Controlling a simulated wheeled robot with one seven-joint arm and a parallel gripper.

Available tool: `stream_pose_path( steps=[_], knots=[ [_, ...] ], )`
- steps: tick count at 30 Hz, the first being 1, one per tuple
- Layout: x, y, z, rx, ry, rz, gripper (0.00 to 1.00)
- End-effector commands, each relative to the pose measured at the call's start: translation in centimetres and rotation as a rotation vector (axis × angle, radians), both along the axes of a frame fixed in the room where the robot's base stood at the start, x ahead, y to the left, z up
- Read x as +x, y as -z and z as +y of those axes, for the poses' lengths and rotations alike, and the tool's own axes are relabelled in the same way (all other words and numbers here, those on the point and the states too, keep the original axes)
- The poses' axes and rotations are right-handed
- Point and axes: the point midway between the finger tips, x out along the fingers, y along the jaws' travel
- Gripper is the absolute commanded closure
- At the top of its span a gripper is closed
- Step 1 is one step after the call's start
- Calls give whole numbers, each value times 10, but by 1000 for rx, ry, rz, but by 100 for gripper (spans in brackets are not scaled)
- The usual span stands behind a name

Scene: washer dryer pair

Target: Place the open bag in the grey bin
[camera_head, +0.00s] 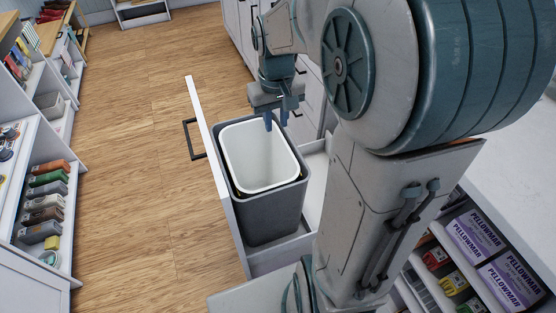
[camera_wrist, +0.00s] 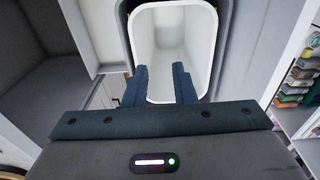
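The grey bin (camera_head: 270,217) stands upright in a pulled-out drawer. A white open-topped liner (camera_head: 256,152) sits inside it, its rim just within the bin's dark rim; I cannot tell if this is the open bag. No other bag is visible. My gripper (camera_head: 276,115) is above the far end of the bin, fingers pointing down. In the wrist view, my gripper (camera_wrist: 160,75) has its fingers apart with nothing between them. The liner's empty inside (camera_wrist: 165,45) shows beyond the fingers.
The drawer's white front panel (camera_head: 216,160) with a black handle (camera_head: 192,139) is left of the bin. Cabinets (camera_head: 238,35) are behind the gripper. Shelves (camera_head: 62,175) with goods line the left, and boxes (camera_head: 505,275) fill a shelf at lower right. The wooden floor (camera_head: 130,130) is clear.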

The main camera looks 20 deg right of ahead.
Motion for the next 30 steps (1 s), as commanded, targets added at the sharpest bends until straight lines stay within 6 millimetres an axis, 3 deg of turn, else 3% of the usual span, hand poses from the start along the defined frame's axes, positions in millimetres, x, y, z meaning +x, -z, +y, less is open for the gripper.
stream_pose_path(
  steps=[1,6,12,18,30],
  knots=[
    [-19,-5,10,-6,-5,-19,76],
    [-75,-7,32,-1,-3,-66,76],
    [-118,0,44,23,0,-102,76],
    [-129,3,49,33,2,-111,76],
    [-129,3,48,32,2,-111,76]
  ],
)
